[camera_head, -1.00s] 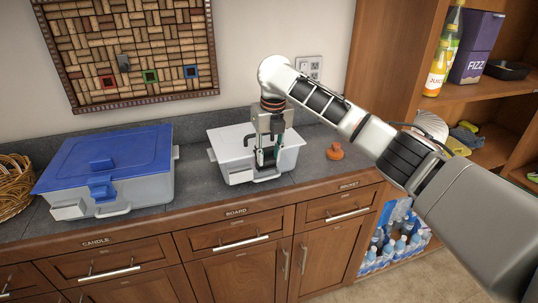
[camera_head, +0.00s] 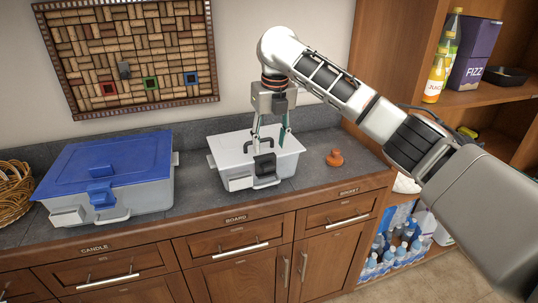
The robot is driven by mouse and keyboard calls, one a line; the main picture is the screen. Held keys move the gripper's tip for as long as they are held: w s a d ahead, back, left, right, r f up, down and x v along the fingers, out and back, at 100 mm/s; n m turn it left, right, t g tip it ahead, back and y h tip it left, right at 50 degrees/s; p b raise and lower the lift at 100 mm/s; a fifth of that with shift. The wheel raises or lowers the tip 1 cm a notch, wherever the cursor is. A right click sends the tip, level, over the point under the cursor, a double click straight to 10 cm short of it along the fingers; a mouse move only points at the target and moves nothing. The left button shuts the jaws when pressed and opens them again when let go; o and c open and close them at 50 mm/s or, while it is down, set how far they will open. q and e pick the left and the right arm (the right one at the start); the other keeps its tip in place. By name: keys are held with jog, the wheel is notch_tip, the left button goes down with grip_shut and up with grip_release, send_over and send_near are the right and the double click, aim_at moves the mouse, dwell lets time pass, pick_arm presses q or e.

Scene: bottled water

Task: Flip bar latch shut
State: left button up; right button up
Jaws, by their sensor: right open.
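A pale grey-white bin (camera_head: 225,152) with a lid stands on the counter, left of centre of the picture's right half. A dark bar latch (camera_head: 265,172) is on its front face, near the front edge of the lid. I cannot tell whether the latch is fully seated. My right gripper (camera_head: 270,146) points down over the bin's lid, above and behind the latch. Its two fingers are apart, with nothing seen between them. I cannot tell whether a fingertip touches the lid or latch. My left gripper is not in view.
A grey bin with a blue lid (camera_head: 115,158) and blue latch stands to the left, beside a wicker basket (camera_head: 14,190). An orange-brown stopper-like object (camera_head: 334,158) sits right of the white bin. A wooden shelf unit (camera_head: 375,65) rises at the right. Counter between the bins is clear.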

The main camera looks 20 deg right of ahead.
jog(key=shift+s+r, duration=0.2)
jog(key=shift+r, duration=0.8)
jog(key=shift+s+r, duration=0.15)
jog(key=shift+r, duration=0.85)
